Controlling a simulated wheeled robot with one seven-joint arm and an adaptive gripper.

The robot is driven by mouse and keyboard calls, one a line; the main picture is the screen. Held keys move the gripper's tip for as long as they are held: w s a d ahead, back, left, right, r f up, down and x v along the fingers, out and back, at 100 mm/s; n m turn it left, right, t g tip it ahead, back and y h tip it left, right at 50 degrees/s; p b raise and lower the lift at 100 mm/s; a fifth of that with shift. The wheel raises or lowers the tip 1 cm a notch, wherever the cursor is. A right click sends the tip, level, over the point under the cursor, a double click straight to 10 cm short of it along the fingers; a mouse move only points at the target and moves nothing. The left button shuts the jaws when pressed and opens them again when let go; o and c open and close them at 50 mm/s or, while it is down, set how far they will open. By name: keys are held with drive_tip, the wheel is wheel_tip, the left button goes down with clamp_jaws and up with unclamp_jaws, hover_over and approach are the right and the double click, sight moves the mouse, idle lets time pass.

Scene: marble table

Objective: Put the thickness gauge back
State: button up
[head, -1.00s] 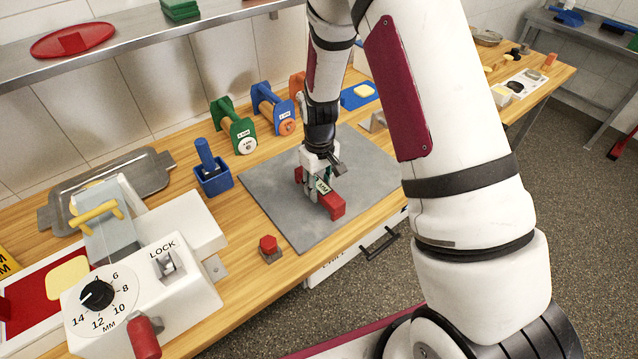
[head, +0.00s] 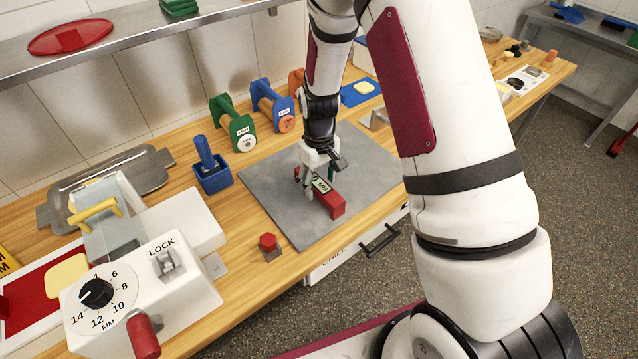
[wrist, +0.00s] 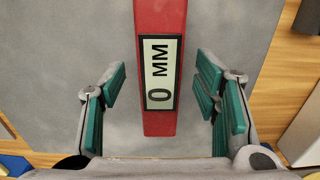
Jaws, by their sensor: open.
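A red bar, which I take for the thickness gauge (head: 335,204), lies on the grey mat (head: 270,190). Its pale label shows "0 MM" in the wrist view, where the red bar (wrist: 160,20) runs lengthwise up the middle. My gripper (head: 318,180) is over the bar. In the wrist view my gripper (wrist: 162,88) is open, with green-padded fingers on both sides of the bar and a visible gap on each side. The far end of the bar is hidden behind my gripper in the head view.
Green (head: 233,122) and blue (head: 272,105) spool-shaped pieces stand behind the mat. A blue holder (head: 213,178), a red-topped knob (head: 269,243) and a white slicer (head: 150,285) with a dial are to the left. A metal tray (head: 60,210) lies at the back left.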

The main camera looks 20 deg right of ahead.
wheel_tip(320, 180, up, 11)
idle(0.3)
drive_tip(key=shift+f, duration=0.1)
